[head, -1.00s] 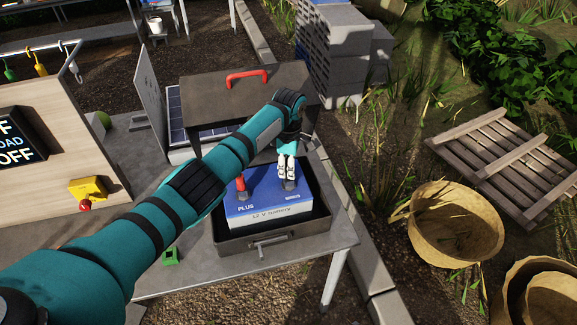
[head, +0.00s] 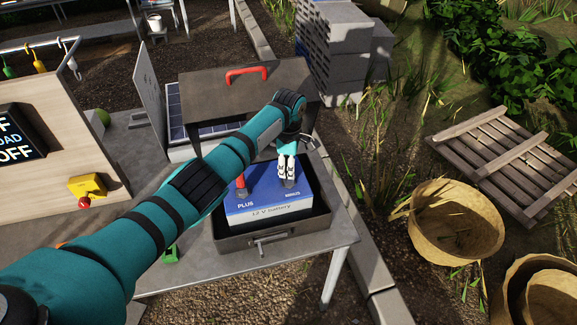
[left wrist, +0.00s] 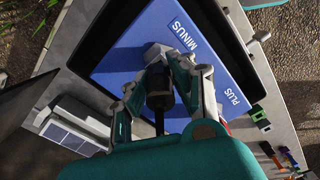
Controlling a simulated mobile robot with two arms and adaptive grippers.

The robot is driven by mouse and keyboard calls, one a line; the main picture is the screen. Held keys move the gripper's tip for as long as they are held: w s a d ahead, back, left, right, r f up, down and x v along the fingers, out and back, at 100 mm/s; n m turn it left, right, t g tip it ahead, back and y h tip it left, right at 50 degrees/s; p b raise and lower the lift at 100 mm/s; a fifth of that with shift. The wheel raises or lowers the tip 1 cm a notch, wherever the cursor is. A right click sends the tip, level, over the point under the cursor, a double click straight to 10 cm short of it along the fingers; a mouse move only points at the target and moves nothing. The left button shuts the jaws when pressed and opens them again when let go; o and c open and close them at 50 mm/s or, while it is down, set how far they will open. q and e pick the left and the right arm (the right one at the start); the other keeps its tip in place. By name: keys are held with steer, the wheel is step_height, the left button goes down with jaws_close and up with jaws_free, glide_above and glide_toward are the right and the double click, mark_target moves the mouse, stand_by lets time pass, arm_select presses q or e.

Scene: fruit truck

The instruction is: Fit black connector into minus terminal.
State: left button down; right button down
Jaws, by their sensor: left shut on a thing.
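The blue 12 V battery (head: 272,205) sits in an open grey metal case (head: 262,240). Its PLUS side has a red connector (head: 241,186) standing on it in the head view. My left gripper (head: 287,182) is over the MINUS side, fingers pointing down, close to the battery top. In the left wrist view the gripper (left wrist: 162,80) is shut on the black connector (left wrist: 158,98). A grey terminal (left wrist: 154,52) shows just beyond the fingertips, beside the MINUS label. The fingers hide the lower end of the connector, so I cannot tell if it is seated. My right gripper is not in view.
The case's raised lid (head: 250,95) with a red handle stands behind the battery. A solar panel (head: 175,112) is left of the lid. A small green block (head: 171,254) lies on the table near the case. A switch panel (head: 60,140) stands at left.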

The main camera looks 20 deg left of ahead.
arm_select(q)
steer(key=shift+s+f, duration=0.1)
steer(key=shift+f, duration=0.5)
stand_by(0.8)
steer(key=c, duration=1)
jaws_free()
